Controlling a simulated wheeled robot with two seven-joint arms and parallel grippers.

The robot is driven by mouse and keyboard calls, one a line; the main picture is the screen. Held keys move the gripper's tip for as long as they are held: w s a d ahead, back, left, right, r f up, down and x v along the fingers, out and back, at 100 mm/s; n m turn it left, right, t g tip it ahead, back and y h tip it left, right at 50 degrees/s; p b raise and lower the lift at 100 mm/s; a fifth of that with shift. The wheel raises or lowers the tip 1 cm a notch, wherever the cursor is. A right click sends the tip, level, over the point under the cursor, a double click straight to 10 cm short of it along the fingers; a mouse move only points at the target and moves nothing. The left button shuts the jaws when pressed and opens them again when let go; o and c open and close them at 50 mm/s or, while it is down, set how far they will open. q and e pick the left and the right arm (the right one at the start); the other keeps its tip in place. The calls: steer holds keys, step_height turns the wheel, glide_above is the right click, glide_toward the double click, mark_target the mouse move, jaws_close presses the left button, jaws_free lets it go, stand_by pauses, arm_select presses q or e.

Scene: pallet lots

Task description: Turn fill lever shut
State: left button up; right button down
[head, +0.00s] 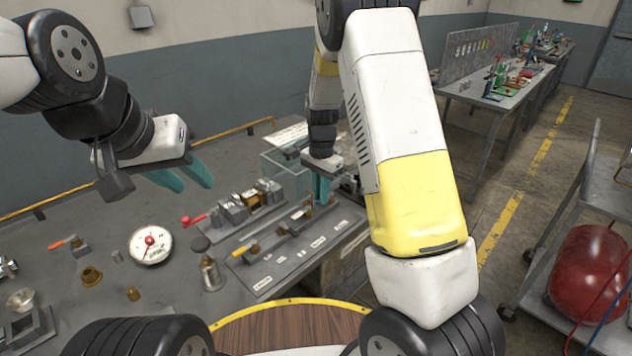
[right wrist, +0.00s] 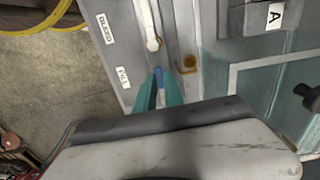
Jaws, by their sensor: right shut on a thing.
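My right gripper (head: 322,190) is over the far right end of the labelled grey valve panel (head: 318,227). In the right wrist view its teal fingers (right wrist: 158,90) are closed around a small blue grip (right wrist: 158,72), which looks like the handle of the fill lever. A small label (right wrist: 123,77) that seems to read FILL is on the panel to its left. Most of the lever is hidden by the fingers, so its angle is unclear. My left gripper (head: 186,178) hangs open and empty above the bench, left of the panel.
A yellow-handled lever (head: 242,250), a red-handled lever (head: 193,220) and a round gauge (head: 150,245) are on the bench. A clear-walled tank (head: 283,172) stands behind the panel. A cart with a red tank (head: 590,272) is at right; floor lies between.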

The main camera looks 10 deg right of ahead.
stand_by(0.4)
steer(key=c, duration=1.5)
jaws_free()
steer(key=shift+o, duration=0.2)
